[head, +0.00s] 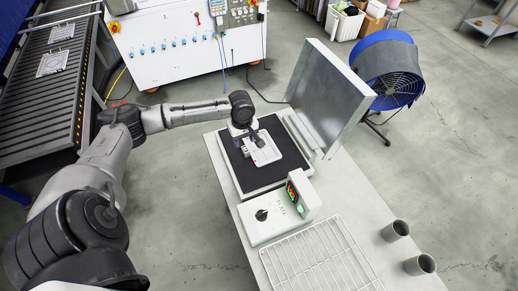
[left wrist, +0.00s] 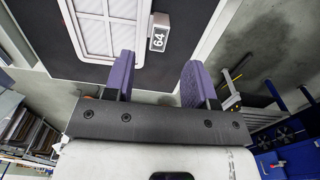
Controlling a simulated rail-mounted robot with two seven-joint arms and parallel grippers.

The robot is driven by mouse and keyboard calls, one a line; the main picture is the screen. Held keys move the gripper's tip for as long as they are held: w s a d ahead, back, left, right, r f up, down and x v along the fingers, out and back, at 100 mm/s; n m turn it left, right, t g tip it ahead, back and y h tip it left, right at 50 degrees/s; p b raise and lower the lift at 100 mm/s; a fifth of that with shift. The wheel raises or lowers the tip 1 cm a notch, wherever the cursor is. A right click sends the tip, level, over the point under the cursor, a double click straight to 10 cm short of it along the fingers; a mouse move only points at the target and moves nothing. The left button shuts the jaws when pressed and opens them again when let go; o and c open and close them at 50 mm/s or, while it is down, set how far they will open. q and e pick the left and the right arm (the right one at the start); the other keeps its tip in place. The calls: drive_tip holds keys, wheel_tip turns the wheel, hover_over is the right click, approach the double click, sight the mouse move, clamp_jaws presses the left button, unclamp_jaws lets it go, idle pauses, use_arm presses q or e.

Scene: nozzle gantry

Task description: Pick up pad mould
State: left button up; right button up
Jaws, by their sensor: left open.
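The pad mould (head: 266,153), a white flat frame with a pale mesh-like panel, lies on the black plate (head: 233,160) of the opened press. In the left wrist view, the pad mould (left wrist: 108,28) shows at the top, with a small tag (left wrist: 158,38) reading 64 at its edge. My left gripper (head: 252,141) is over the mould's far left end in the head view. Its two purple fingers (left wrist: 160,72) are apart, with nothing seen between them. I cannot tell the exact height above the plate. My right gripper is in neither view.
The press lid (head: 330,92) stands raised behind the plate. A control box (head: 278,212) and wire rack (head: 318,258) are nearer on the white table, with two grey cups (head: 395,231) at right. A roller conveyor (head: 40,100) carries similar frames at left. A blue fan (head: 388,72) stands beyond.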

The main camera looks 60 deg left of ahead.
sight(245, 149)
use_arm(q)
drive_tip(key=shift+f, duration=3)
drive_tip(key=shift+r, duration=0.1)
clamp_jaws()
